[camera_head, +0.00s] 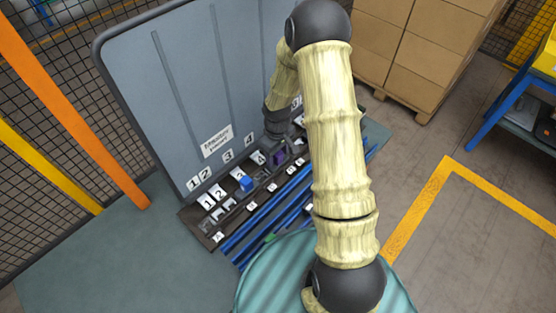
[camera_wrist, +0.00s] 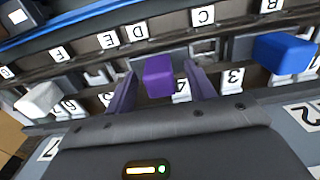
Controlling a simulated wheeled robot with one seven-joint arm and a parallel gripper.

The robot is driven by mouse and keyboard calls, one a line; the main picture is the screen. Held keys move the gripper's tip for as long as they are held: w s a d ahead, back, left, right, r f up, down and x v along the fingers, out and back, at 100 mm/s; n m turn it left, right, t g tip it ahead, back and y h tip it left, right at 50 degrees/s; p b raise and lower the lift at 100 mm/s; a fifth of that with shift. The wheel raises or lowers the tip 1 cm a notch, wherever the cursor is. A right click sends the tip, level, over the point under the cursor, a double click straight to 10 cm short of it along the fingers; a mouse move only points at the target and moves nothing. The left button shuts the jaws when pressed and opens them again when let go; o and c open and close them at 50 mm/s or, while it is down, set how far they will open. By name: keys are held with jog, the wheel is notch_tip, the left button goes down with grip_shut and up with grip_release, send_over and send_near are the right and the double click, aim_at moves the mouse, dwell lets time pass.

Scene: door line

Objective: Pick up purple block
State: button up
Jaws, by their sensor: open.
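The purple block (camera_wrist: 159,77) sits on the rack near the number 4 label in the wrist view. It lies between the two fingers of my gripper (camera_wrist: 162,82), which stand apart on either side of it. I cannot tell whether either finger touches it. In the head view the purple block (camera_head: 279,157) shows as a small dark patch on the rack, just below my gripper (camera_head: 277,146), whose fingertips are hard to make out there.
A blue block (camera_wrist: 285,53) stands to the right on the rack, and also shows in the head view (camera_head: 246,183). A white block (camera_wrist: 40,99) stands to the left. A grey panel (camera_head: 150,90) rises behind the rack. Stacked cartons (camera_head: 425,45) stand behind on the right.

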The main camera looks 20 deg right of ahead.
grip_shut()
notch_tip(320, 180, up, 10)
jog(key=shift+r+b, duration=0.1)
jog(key=shift+b, duration=0.6)
dwell(0.5)
